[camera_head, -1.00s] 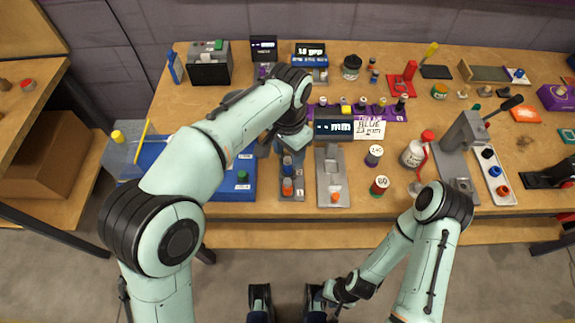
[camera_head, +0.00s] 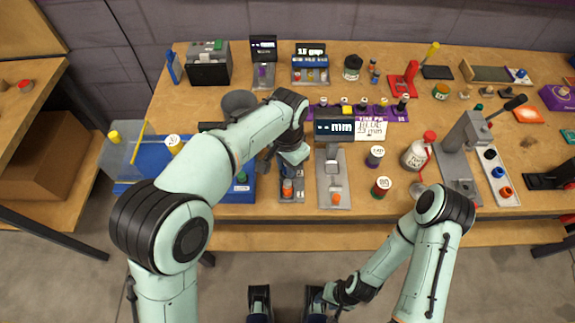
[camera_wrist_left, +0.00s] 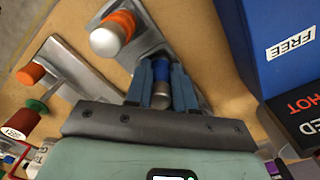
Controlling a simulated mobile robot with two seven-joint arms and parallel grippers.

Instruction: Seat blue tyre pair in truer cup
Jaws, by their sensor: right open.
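The blue tyre pair (camera_wrist_left: 159,85) stands in a grey holder (camera_head: 291,198) near the table's front edge, beside an orange pair (camera_wrist_left: 114,31). My left gripper (camera_wrist_left: 163,82) has its fingers on both sides of the blue pair; whether they press on it cannot be told. In the head view my left gripper (camera_head: 289,166) mostly hides it. A grey fixture with an orange knob (camera_head: 336,198) stands right of the holder, below a "--mm" display (camera_head: 334,128). I cannot tell for certain which part is the truer cup. My right gripper (camera_head: 337,297) is open and empty, low before the table.
A grey lever press (camera_head: 465,135) and a white tray (camera_head: 505,190) are farther right.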

